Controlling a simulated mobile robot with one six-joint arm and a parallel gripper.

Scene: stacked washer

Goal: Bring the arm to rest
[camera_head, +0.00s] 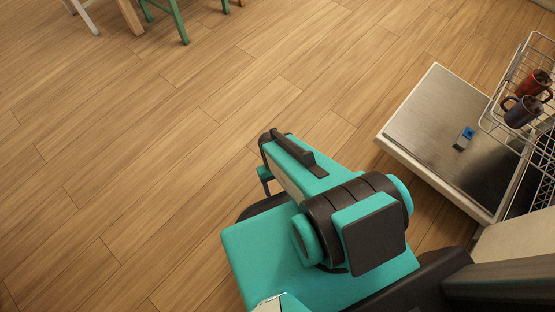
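My arm (352,215), teal and black, is folded close over my body in the lower middle of the head view. One teal link (300,172) reaches up and left from the thick black joint and ends in a dark part. A small teal and dark piece shows below that end, over the floor. I cannot make out the gripper's fingers clearly, or whether they are open or shut. I see nothing held at the arm's end.
An open dishwasher door (440,130) lies flat at the right with a small blue and grey item (465,138) on it. A wire rack (536,48) holds a red mug (533,84) and a dark mug (521,112). Furniture legs (178,20) stand at top left. Wooden floor is clear at left.

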